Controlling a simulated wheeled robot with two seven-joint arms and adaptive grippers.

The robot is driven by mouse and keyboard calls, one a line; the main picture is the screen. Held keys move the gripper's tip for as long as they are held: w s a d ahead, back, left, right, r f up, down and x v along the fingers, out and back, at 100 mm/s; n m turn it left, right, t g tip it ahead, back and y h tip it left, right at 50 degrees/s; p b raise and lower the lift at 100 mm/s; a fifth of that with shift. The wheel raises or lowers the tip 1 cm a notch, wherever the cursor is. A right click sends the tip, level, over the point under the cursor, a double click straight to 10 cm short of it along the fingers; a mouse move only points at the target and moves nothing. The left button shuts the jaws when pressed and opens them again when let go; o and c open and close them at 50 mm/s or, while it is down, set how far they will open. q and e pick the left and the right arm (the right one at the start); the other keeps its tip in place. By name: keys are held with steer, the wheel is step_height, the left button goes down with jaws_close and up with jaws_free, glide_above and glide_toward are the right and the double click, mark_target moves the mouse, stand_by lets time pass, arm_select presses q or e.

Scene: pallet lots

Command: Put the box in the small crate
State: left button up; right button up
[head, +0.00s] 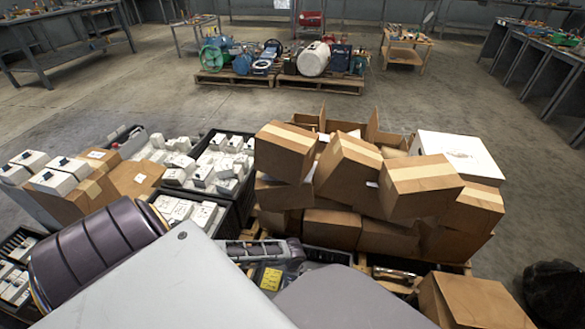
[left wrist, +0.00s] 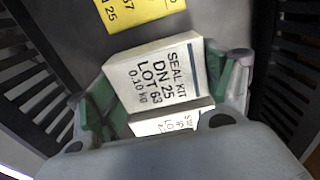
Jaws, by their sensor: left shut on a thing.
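My left gripper (left wrist: 162,88) is shut on a small white box (left wrist: 150,80) with a seal kit label reading DN 25, LOT 63. Another white labelled face shows just below it; I cannot tell whether it belongs to the same box. Dark slotted crate walls (left wrist: 297,75) stand on both sides in the left wrist view, with a dark surface bearing a yellow label (left wrist: 135,10) beyond the box. In the head view a yellow label (head: 271,278) shows beside grey gripper parts (head: 262,250); the held box is hidden there. My right gripper is not in view.
Brown cartons (head: 330,228) are piled on a pallet to the right, one white carton (head: 458,153) on top. Dark crates of white boxes (head: 222,160) stand left of them. A loose carton (head: 475,303) is at lower right. Open floor lies behind.

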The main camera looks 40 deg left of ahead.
arm_select(q)
steer(key=shift+f+b, duration=0.35)
steer(key=shift+f, duration=0.75)
steer(key=shift+f, duration=0.15)
steer(key=o, duration=1.1)
